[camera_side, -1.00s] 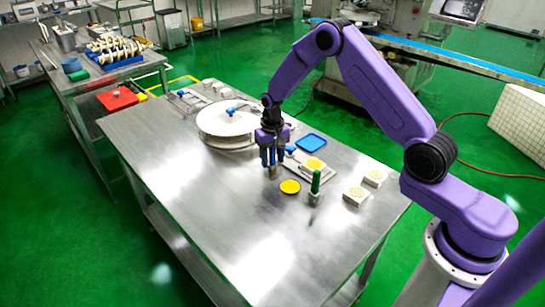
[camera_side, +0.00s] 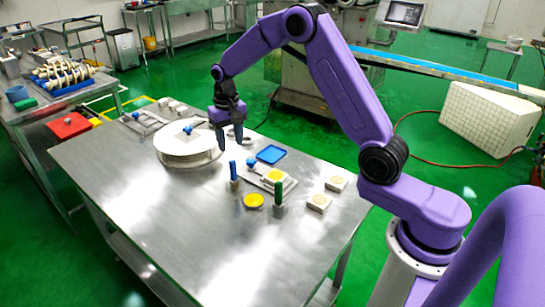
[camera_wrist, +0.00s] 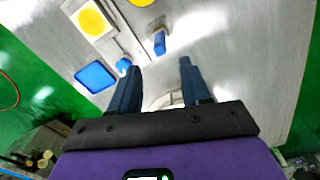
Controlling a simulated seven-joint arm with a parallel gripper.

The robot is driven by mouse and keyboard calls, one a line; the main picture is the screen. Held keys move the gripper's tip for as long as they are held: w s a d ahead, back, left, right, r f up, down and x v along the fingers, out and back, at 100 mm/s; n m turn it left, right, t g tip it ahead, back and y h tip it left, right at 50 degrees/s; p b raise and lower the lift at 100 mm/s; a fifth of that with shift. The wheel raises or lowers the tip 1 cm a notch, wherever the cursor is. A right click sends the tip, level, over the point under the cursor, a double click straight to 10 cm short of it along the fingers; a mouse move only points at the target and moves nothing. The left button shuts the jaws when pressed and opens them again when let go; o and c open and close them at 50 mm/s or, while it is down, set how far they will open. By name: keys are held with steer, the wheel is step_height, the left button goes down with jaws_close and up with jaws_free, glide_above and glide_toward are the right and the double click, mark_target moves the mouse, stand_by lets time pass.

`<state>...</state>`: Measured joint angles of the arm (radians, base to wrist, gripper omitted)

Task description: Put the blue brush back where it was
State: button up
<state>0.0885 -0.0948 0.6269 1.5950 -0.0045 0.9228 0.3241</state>
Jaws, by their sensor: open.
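The blue brush (camera_side: 233,173) stands upright on the steel table, left of the green-handled brush (camera_side: 278,192). It also shows in the wrist view (camera_wrist: 159,42), just beyond the fingertips. My gripper (camera_side: 231,146) is open and empty, above and behind the blue brush, apart from it. In the wrist view its two fingers (camera_wrist: 160,68) are spread with nothing between them. The grey base of the blue brush rests on the table top.
A yellow dish (camera_side: 254,200) lies in front of the brushes. A blue tray (camera_side: 271,154), a board with a yellow disc (camera_side: 275,176) and pale blocks (camera_side: 319,203) are near. A round white turntable (camera_side: 187,146) stands left. The table's front is clear.

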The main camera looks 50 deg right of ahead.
steer(key=shift+s+a+r, duration=0.2)
steer(key=shift+a+r, duration=0.05)
steer(key=shift+a, duration=0.1)
steer(key=s+a+r+n, duration=0.3)
steer(key=s+a+n, duration=0.15)
steer(key=s, duration=0.35)
steer(key=s+a+r+n, duration=0.3)
steer(key=s+a, duration=0.2)
steer(key=s, duration=0.4)
steer(key=s+d+n, duration=0.2)
steer(key=s+n, duration=0.2)
steer(key=s, duration=0.7)
steer(key=s+d+n, duration=0.2)
steer(key=s+n, duration=0.2)
steer(key=s, duration=0.6)
steer(key=shift+s+r+n, duration=0.3)
steer(key=shift+s+n, duration=0.05)
steer(key=shift+s, duration=0.05)
steer(key=shift+o, duration=0.4)
